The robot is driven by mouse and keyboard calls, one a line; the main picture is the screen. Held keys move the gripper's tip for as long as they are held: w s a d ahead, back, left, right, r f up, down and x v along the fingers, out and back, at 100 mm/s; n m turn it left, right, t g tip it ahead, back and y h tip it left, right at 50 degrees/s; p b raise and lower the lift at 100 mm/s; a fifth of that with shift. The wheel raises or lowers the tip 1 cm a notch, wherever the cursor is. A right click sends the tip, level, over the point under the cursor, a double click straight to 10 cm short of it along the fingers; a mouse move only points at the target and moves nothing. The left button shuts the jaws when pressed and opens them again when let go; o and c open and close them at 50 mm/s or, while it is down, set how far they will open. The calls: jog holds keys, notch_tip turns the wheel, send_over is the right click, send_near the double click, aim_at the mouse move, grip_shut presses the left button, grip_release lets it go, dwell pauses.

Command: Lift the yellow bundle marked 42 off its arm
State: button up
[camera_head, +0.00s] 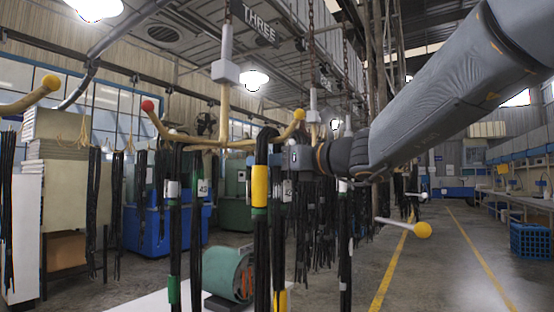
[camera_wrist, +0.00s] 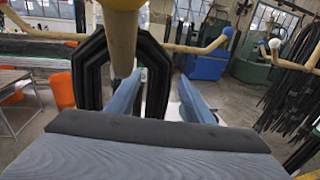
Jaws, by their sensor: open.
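A black hose bundle with a yellow band (camera_head: 260,187) hangs from a wooden hanger arm (camera_head: 235,143) tipped with a yellow ball (camera_head: 298,114) in the head view. A white tag reading 42 (camera_head: 287,189) shows just right of the band; I cannot tell which bundle carries it. My gripper (camera_wrist: 160,82) is open close to the bundle. In the wrist view the looped black bundle (camera_wrist: 92,70) hangs over the wooden arm (camera_wrist: 121,40), and part of it shows between and beyond the fingers. Contact cannot be told. The fingertips are hidden in the head view.
Other black bundles (camera_head: 173,230) hang to the left, one tagged 43 (camera_head: 202,188). A red ball (camera_head: 148,106) tips another hanger arm. A hanger arm with a blue ball (camera_wrist: 227,32) shows in the wrist view.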

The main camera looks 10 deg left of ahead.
grip_shut()
dwell(0.7)
dwell(1.9)
